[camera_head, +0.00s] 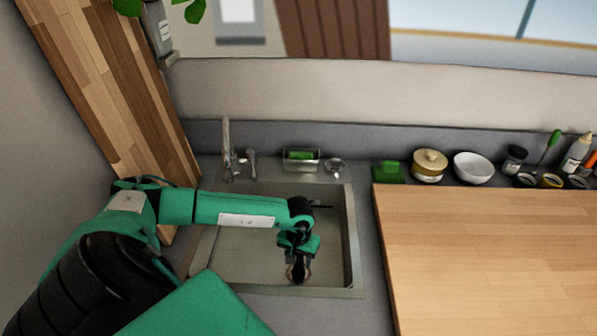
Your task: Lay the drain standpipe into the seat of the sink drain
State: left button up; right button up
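The sink (238,262) is a grey rectangular basin set into the counter, left of the wooden worktop. My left gripper (298,272) points down inside the right part of the basin, low near its floor. A small dark, rounded shape shows at its fingertips. I cannot tell whether this is the drain standpipe, the drain opening or the fingers themselves. The drain seat is not clearly visible and may be hidden under the gripper. I cannot tell whether the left fingers are open or shut. My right gripper is not in view.
A faucet (227,150) and a sponge holder (301,160) stand behind the basin. A green block (388,172), a lidded pot (430,164), a white bowl (474,168) and several bottles line the back right. The wooden worktop (480,250) is clear. A wooden panel (115,90) rises at left.

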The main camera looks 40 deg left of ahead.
pick_arm(q)
jog(key=shift+o, duration=0.7)
jog(key=shift+r, duration=0.2)
notch_tip(320, 180, up, 12)
jog(key=b, duration=0.3)
jog(key=shift+r+b, duration=0.2)
jog(key=shift+b, duration=0.15)
jog(key=shift+r, duration=0.45)
jog(key=shift+r, duration=0.1)
